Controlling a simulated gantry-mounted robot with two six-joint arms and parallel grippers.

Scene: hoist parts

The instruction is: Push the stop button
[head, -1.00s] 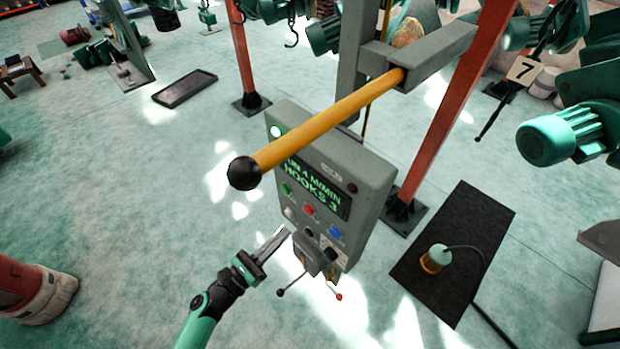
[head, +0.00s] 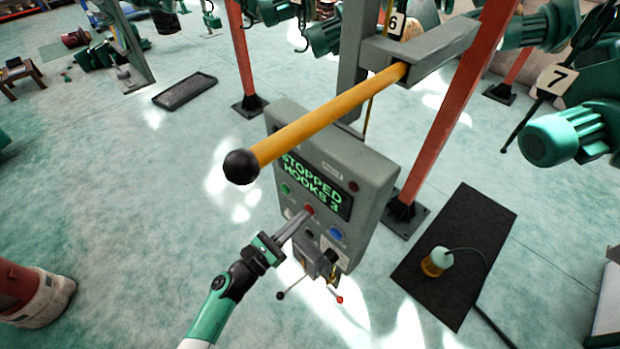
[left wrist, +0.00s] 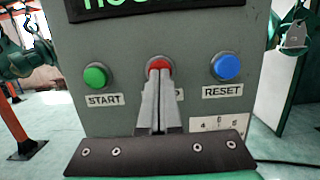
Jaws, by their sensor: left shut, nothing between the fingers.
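The red stop button (head: 309,210) sits on the grey control box (head: 372,172), between the green start button (head: 286,189) and the blue reset button (head: 336,233). My left gripper (head: 304,218) is shut and empty, its fingertips at the red button. In the left wrist view the fingertips (left wrist: 159,78) cover the lower part of the red button (left wrist: 158,63) and part of its label; they appear to touch it. The display (head: 312,187) reads "STOPPED HOOKS 3" in green letters. My right gripper is not in view.
A yellow bar (head: 330,117) with a black ball end juts out above the box. Small levers (head: 325,270) stick out below the buttons. A red post (head: 447,110) stands to the right, and a black mat (head: 455,250) with a lamp lies on the floor.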

